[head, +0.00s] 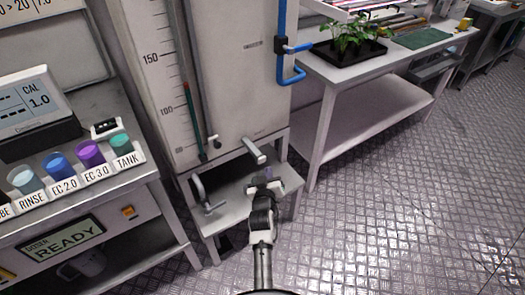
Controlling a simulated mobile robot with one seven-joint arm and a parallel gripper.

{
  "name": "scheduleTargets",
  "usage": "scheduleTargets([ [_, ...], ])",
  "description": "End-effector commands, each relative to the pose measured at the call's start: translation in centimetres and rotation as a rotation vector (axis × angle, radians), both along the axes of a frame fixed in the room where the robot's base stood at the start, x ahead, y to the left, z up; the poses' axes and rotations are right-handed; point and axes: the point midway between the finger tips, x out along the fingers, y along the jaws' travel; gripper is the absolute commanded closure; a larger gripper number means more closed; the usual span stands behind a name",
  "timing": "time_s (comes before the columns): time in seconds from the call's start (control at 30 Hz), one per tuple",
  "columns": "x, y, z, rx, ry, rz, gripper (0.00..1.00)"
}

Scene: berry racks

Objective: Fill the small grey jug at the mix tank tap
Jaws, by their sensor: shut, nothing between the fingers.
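The mix tank (222,75) is a tall pale box with a level scale on its front. A grey tap spout or handle (254,151) sticks out low on its front. A curved grey pipe with a small lever (203,196) stands to the left of it. My gripper (266,180) is shut and empty, over the low shelf (232,205) below the tank, just below the grey spout in the picture. A grey jug-like vessel (88,263) sits on the shelf under the left bench, partly hidden by the bench front. I cannot tell its size or contents.
The left bench (150,165) holds a meter (35,103) and several labelled cups, one marked TANK (125,148). Below is a panel reading READY (62,240). A table with a seedling tray (350,50) stands right. The metal floor (400,200) at right is clear.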

Motion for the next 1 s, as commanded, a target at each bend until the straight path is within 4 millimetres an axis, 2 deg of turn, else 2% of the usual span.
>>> scheduleTargets([
  [0.03, -0.6, -1.4, -0.5, -0.011, 0.032, -0.022, 1.0],
  [0.1, -1.2, -2.7, -1.8, -0.024, 0.064, -0.045, 1.0],
  [0.3, -2.1, -4.5, -3.5, -0.04, 0.108, -0.076, 1.0],
  [0.73, -1.9, -4.4, -3.7, -0.041, 0.107, -0.075, 1.0],
  [1.0, 0.6, -2.6, -3.9, -0.041, 0.105, -0.073, 1.0],
])
